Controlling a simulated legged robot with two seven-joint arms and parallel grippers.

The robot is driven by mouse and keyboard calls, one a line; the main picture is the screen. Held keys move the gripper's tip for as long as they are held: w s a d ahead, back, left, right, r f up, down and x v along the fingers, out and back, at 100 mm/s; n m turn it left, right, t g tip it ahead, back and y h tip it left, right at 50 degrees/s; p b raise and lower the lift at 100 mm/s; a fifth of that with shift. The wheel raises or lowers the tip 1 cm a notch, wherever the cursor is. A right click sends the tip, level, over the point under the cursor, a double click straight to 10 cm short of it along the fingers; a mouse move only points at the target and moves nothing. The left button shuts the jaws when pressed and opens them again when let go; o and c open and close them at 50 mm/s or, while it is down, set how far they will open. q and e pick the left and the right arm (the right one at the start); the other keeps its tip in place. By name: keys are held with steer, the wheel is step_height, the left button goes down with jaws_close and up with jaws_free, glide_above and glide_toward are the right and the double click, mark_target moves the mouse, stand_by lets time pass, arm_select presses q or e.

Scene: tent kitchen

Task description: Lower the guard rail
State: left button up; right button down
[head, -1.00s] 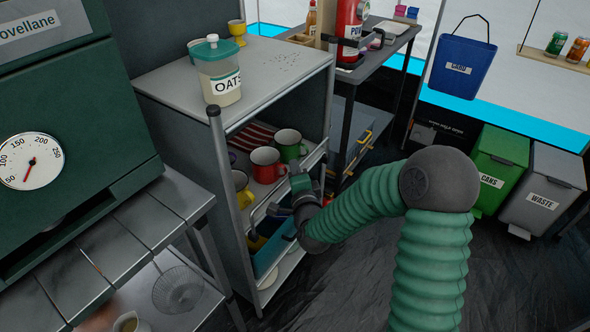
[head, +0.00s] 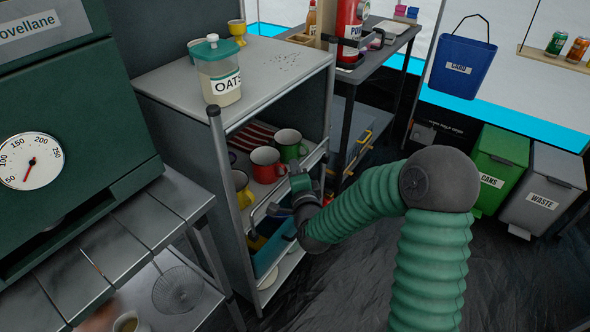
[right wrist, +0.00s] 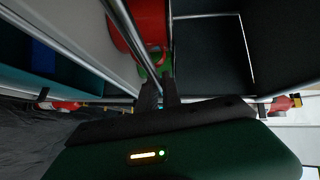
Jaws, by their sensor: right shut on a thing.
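The guard rail (head: 314,157) is a thin, pale metal bar along the front of the mug shelf on the grey shelf unit (head: 176,94). In the right wrist view, a shiny metal bar (right wrist: 133,38) runs steeply past my fingertips. The exact contact is dark and partly hidden. My left gripper is not in view.
Red (head: 267,165), green (head: 287,143) and yellow mugs (head: 242,188) stand behind the rail. A blue bin (head: 268,254) sits on the shelf below. An oats jar (head: 219,75) stands on top. Dark floor (head: 520,280) is free at right.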

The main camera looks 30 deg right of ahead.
step_height(320, 180, down, 4)
steer(key=shift+f+b, duration=0.1)
steer(key=shift+b, duration=1.15)
steer(key=c, duration=1.5)
jaws_free()
steer(key=shift+s, duration=0.1)
